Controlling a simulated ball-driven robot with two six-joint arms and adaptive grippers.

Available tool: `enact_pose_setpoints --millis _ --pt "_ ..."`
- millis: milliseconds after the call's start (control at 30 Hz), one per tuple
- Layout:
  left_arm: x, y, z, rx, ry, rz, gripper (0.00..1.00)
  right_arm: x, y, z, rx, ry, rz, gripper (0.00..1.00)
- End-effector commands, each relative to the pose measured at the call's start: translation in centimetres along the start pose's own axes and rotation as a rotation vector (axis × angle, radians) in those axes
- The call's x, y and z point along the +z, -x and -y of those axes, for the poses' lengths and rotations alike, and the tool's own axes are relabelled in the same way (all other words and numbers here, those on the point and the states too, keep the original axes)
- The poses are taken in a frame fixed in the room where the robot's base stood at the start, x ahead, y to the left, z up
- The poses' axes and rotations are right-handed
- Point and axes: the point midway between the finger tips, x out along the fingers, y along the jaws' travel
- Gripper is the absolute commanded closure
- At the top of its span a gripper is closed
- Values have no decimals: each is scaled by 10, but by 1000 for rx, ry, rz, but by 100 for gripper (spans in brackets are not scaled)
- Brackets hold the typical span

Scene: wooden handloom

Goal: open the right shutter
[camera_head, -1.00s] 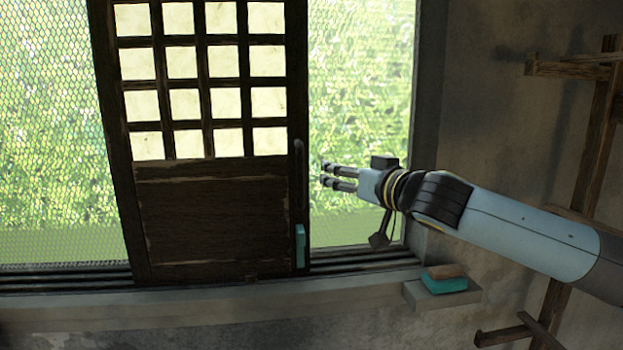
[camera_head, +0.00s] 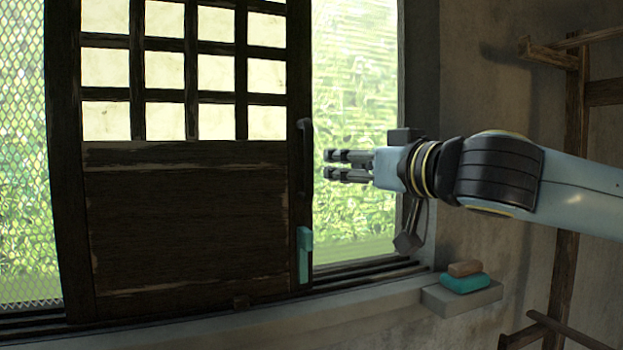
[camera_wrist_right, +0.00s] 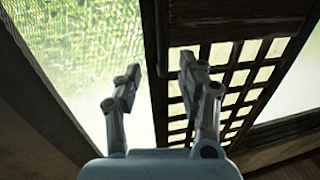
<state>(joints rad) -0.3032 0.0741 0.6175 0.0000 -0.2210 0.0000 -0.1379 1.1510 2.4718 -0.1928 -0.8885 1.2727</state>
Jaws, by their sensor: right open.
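My left gripper is not in view.
A small ledge (camera_head: 462,298) with a teal and brown block (camera_head: 465,278) stands at the sill's right end. A wooden rack (camera_head: 570,150) is on the right wall. The grooved sill (camera_head: 370,272) runs below the shutter.

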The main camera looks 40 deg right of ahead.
Motion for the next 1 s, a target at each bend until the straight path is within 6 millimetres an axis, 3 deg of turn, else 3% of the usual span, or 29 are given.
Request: enact_pose_setpoints --millis 167,533,800,1000 --pt "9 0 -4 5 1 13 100 -1 -10 -3 9 -9 -2 60" --pt "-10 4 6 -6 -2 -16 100 -3 -54 1 -1 -14 -4 60" --pt "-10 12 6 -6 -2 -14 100 -2 -95 0 0 -9 0 60" --pt "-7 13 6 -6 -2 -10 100 -1 -107 1 -2 -3 -1 60"
